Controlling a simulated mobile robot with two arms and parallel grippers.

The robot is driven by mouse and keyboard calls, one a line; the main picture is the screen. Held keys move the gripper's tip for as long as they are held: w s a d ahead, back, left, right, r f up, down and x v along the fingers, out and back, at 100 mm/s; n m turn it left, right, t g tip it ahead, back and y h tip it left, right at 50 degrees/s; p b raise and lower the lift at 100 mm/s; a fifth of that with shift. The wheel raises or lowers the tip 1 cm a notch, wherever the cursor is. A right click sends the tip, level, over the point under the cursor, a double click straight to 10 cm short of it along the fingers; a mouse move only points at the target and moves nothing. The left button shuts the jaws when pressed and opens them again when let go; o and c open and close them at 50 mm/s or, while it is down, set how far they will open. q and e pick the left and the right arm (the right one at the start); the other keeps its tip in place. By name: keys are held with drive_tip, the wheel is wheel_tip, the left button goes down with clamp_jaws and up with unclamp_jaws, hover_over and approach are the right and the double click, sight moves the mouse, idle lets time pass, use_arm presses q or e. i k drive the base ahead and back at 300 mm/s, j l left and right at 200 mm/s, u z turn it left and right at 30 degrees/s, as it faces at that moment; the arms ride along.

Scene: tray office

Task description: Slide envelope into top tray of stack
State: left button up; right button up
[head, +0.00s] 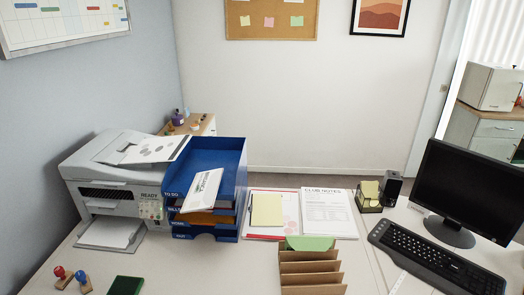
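A blue stack of letter trays (228,160) stands on the desk, left of centre, with several tiers and labels on its front, the top one reading "TO DO". A white envelope (203,189) with dark print lies at a slant across the front of the stack. Its far end overlaps the opening of the top tray and its near end hangs lower in front of the tiers below. I cannot tell how much of it rests inside the top tray. Orange-yellow paper (205,217) shows in a lower tier. Neither gripper is in view.
A printer (125,175) stands close left of the stack. Papers and a notepad (266,210) lie to its right. A brown file sorter (312,270) stands in front. A keyboard (435,258) and monitor (470,190) are at right. Stamps (82,280) lie front left.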

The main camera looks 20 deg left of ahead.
sight(201, 195)
drive_tip(key=i+l, duration=0.1)
drive_tip(key=i+l+u, duration=0.1)
drive_tip(key=u, duration=0.25)
drive_tip(key=l+u, duration=0.1)
drive_tip(key=u, duration=0.25)
drive_tip(key=i+l+u, duration=0.1)
drive_tip(key=u, duration=0.3)
